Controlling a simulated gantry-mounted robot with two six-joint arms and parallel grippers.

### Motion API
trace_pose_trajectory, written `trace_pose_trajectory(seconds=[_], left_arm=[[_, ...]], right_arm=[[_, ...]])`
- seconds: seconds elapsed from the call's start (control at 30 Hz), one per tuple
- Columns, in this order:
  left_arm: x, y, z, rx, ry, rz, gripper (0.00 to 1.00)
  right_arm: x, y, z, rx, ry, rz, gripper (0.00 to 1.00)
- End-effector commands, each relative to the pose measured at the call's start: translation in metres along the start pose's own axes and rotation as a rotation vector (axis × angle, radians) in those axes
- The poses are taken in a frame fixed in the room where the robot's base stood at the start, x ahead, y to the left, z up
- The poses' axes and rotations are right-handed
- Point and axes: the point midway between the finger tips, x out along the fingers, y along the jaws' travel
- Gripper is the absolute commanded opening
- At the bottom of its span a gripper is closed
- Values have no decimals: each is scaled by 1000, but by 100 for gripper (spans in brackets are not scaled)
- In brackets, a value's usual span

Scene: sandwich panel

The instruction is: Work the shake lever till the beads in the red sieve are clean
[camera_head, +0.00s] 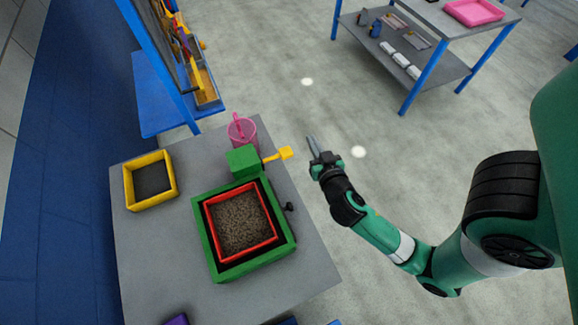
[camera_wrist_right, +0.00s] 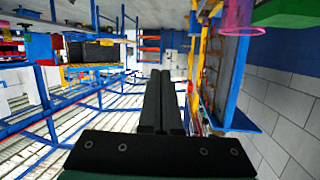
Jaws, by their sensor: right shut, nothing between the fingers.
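The red sieve (camera_head: 273,241) sits inside a green square frame (camera_head: 287,249) on the grey table and is full of brownish, dirty-looking beads (camera_head: 240,224). A green box (camera_head: 242,160) stands at the frame's far edge, and a yellow lever (camera_head: 285,153) sticks out of it to the right. My right gripper (camera_head: 311,142) is just right of the lever's yellow end, apart from it, beyond the table edge. It is shut and empty; in the right wrist view its two fingers (camera_wrist_right: 160,85) lie together. My left gripper is not in view.
A yellow tray (camera_head: 171,190) with dark contents stands at the table's left. A pink transparent container (camera_head: 242,131) stands behind the green box. A small black knob (camera_head: 289,207) is on the green frame's right side. A blue-framed rack (camera_head: 165,60) stands behind the table.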

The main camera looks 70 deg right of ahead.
Motion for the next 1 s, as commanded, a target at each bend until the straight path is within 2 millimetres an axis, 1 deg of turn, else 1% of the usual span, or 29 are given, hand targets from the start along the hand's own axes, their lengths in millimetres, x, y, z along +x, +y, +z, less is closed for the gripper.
trace_pose_trajectory(seconds=[0.03,0.1,0.2,0.3,0.47,0.77,0.87,1.0], left_arm=[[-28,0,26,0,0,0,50],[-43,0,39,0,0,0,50],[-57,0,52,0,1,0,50],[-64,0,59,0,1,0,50],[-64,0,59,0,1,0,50],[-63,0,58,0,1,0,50],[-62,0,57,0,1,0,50],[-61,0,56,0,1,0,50]], right_arm=[[1,-4,30,-21,24,-25,0],[-4,-12,46,-47,41,-60,0],[-8,-22,68,-68,37,-107,0],[-10,-28,82,-83,28,-135,0],[-11,-33,84,-88,27,-149,0],[-10,-32,82,-87,26,-147,0],[-2,-34,82,-85,25,-145,0],[21,-36,81,-83,26,-142,0]])
